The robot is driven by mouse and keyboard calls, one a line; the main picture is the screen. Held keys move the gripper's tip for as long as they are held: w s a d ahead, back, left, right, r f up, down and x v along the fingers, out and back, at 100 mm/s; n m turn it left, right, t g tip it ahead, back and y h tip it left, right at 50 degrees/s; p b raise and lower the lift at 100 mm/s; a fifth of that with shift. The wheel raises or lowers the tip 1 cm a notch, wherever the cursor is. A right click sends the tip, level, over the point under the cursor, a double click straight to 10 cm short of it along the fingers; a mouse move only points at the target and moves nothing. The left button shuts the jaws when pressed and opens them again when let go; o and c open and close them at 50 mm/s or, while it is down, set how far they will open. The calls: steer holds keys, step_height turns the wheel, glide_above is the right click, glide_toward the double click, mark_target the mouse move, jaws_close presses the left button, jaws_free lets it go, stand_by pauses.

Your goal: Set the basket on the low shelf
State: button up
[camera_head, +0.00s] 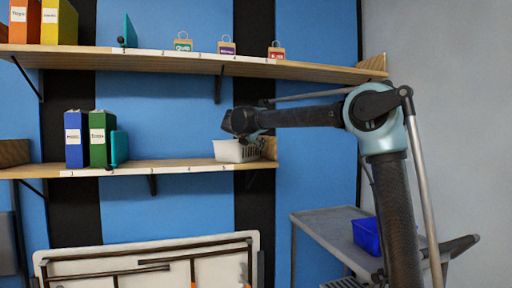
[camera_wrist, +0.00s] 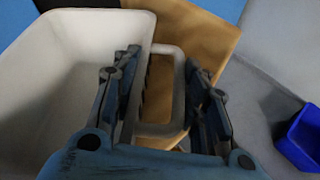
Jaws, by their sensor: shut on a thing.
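The white basket (camera_head: 236,152) is at the right end of the low shelf (camera_head: 180,164), upright, its base at the level of the board. I cannot tell whether its base touches the board. My gripper (camera_head: 262,146) reaches down at the basket's right side, partly hidden by my wrist. In the wrist view, the basket (camera_wrist: 60,70) fills the left side, and my gripper's fingers (camera_wrist: 162,75) are shut on its pale loop handle (camera_wrist: 165,128). The wooden end of the shelf (camera_wrist: 195,30) shows behind the fingers.
Blue (camera_head: 75,140) and green (camera_head: 101,138) binders stand on the low shelf's left part; its middle is clear. An upper shelf (camera_head: 160,58) with binders and small bags hangs above. A grey cart (camera_head: 325,222) with a blue bin (camera_head: 366,235) stands lower right.

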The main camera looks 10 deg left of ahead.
steer(key=o, duration=1.4)
steer(key=shift+c, duration=0.2)
steer(key=v, duration=1.2)
